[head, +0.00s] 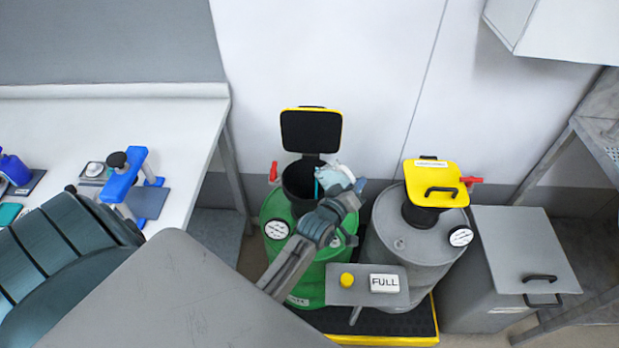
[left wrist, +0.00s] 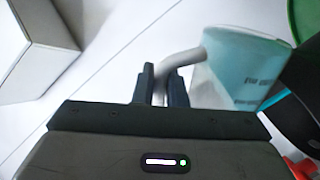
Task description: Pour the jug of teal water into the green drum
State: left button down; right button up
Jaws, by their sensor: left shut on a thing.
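The green drum (head: 312,278) stands on the floor platform with its lid (head: 311,131) raised and its black funnel mouth (head: 297,182) open. My left gripper (head: 345,190) is above the right side of that mouth, shut on the jug's handle. The jug (head: 330,174) is tilted over the mouth, and a thin teal stream (head: 316,188) shows at its left side. In the left wrist view, the gripper fingers (left wrist: 161,85) close around the grey handle, and the jug (left wrist: 240,70) looks pale teal with print on it. The level inside the drum is hidden. My right gripper is not in view.
A grey drum (head: 408,245) with a yellow lid (head: 436,184) shut stands to the right. A small shelf holds a yellow cap (head: 347,280) and a FULL sign (head: 384,283) in front. A grey bin (head: 522,260) is farther right. A white bench (head: 195,130) is on the left.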

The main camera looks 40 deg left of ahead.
aim_at(338, 168)
pick_arm(q)
jog(key=shift+a+r+n, duration=0.25)
jog(key=shift+n, duration=0.25)
dwell(0.8)
jog(key=shift+w+a+r+n+h+p, duration=0.15)
jog(key=shift+a+r+n+p, duration=0.15)
jog(key=shift+r, duration=0.2)
jog(key=shift+s+a+r+n+h+p, duration=0.1)
jog(key=shift+a+r+n+h+p, duration=0.1)
jog(key=shift+r+n, duration=0.25)
dwell(1.5)
jog(key=shift+w+a+r+n, duration=0.1)
jog(key=shift+a+n, duration=0.55)
jog(key=shift+n, duration=0.1)
dwell(1.2)
jog(key=shift+w+a+n+g+h+p, duration=0.2)
jog(key=shift+a+n, duration=0.15)
jog(key=shift+a, duration=0.45)
jog(key=shift+w+a+n+g+h+p, duration=0.1)
jog(key=shift+a+n+h+p, duration=0.2)
jog(key=shift+a, duration=0.5)
jog(key=shift+a+r+n+p, duration=0.45)
jog(key=shift+a+n, duration=0.05)
jog(key=shift+n, duration=0.05)
